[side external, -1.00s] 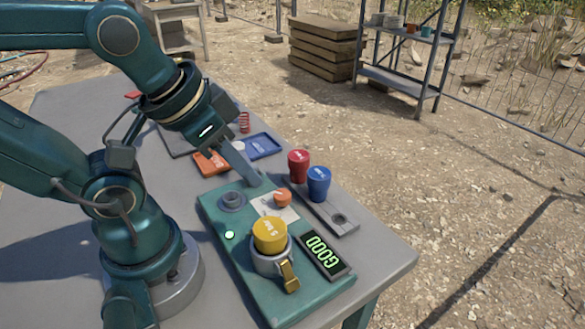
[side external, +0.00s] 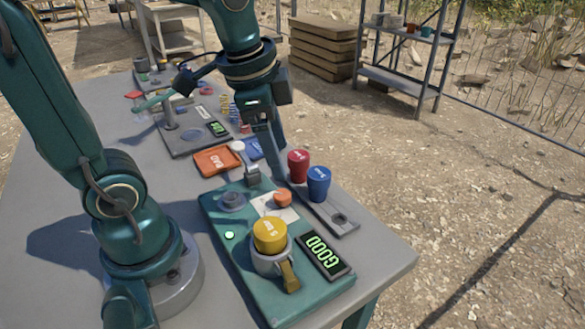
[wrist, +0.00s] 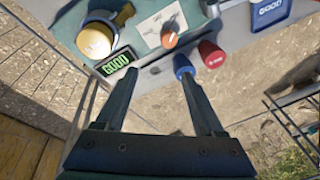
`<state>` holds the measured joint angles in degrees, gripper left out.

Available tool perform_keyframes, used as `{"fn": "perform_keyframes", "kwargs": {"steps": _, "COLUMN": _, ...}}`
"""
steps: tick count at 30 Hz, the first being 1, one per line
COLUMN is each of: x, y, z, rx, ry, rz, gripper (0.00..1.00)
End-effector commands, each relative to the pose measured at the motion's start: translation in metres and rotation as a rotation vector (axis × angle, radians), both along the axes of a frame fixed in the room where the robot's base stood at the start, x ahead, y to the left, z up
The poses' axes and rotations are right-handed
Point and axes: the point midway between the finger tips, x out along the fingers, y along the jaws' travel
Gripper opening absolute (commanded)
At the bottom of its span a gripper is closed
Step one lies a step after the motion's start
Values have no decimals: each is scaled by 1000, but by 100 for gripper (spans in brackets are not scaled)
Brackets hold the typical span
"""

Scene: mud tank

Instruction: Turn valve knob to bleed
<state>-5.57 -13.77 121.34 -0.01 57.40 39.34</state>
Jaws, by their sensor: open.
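The valve knob (side external: 283,197) is a small orange knob on a white label card (side external: 267,206), set on a green panel (side external: 222,250). It also shows in the wrist view (wrist: 168,40), with the card (wrist: 156,27) beside it; the label print is too small to read. My gripper (side external: 267,172) points down above the far end of the panel, open and apart from the knob. In the wrist view its fingertips (wrist: 157,72) are spread, with nothing between them, and the knob lies beyond them.
A yellow weight (side external: 270,234) sits in a holder near a GOOD display (side external: 323,256). Red (side external: 298,165) and blue (side external: 319,183) weights stand close right of my gripper. An orange BAD tray (side external: 217,160) and a blue tray (wrist: 268,12) lie at the panel's far end.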

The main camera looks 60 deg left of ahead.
Motion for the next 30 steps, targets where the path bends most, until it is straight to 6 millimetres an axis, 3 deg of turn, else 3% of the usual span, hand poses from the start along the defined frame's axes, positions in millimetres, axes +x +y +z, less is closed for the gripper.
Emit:
{"fn": "perform_keyframes", "kwargs": {"steps": 3, "x": 16, "y": 11, "z": -18, "rx": 9, "ry": 100, "rz": -54, "gripper": 70}}
{"fn": "perform_keyframes", "kwargs": {"steps": 9, "x": 28, "y": 23, "z": -45, "rx": -8, "ry": 214, "rz": -56, "gripper": 70}}
{"fn": "perform_keyframes", "kwargs": {"steps": 30, "x": 26, "y": 28, "z": -108, "rx": -22, "ry": 262, "rz": -34, "gripper": 70}}
